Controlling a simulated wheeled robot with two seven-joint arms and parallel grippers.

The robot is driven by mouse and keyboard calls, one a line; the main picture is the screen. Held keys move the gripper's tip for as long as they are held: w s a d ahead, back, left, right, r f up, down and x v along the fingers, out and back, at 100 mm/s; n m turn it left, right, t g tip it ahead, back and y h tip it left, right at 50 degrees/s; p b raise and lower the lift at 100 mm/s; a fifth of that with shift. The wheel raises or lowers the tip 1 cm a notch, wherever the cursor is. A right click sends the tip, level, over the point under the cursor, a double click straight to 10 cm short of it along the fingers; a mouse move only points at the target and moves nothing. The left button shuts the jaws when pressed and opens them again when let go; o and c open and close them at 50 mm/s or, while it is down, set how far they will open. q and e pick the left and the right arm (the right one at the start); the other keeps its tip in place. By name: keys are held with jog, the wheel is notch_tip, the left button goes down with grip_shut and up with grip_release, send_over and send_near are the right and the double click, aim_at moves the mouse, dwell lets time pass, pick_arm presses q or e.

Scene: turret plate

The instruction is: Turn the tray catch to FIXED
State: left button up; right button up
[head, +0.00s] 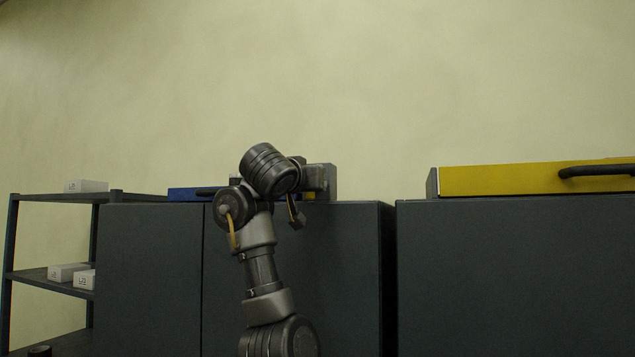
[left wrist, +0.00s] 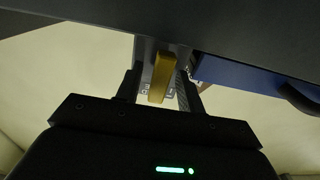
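The tray catch shows in the left wrist view as a brass-coloured lever (left wrist: 161,78) in front of a pale plate with partly hidden lettering. I cannot read which mark the lever points to. My left gripper (left wrist: 160,98) is open, with one finger on each side of the lever and a visible gap on the left side. In the head view my left arm covers the lever and most of the gripper. A blue tray (left wrist: 255,80) lies to the right of the lever; it also shows in the head view (head: 180,194), partly behind my arm. My right gripper is out of view.
Dark cabinets (head: 150,270) stand side by side with a narrow gap. A yellow drawer-like unit (head: 510,179) with a black handle sits on the right cabinet (head: 515,270). A shelf rack (head: 45,278) with small white boxes stands at the left.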

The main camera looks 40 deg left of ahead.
pick_arm(q)
grip_shut()
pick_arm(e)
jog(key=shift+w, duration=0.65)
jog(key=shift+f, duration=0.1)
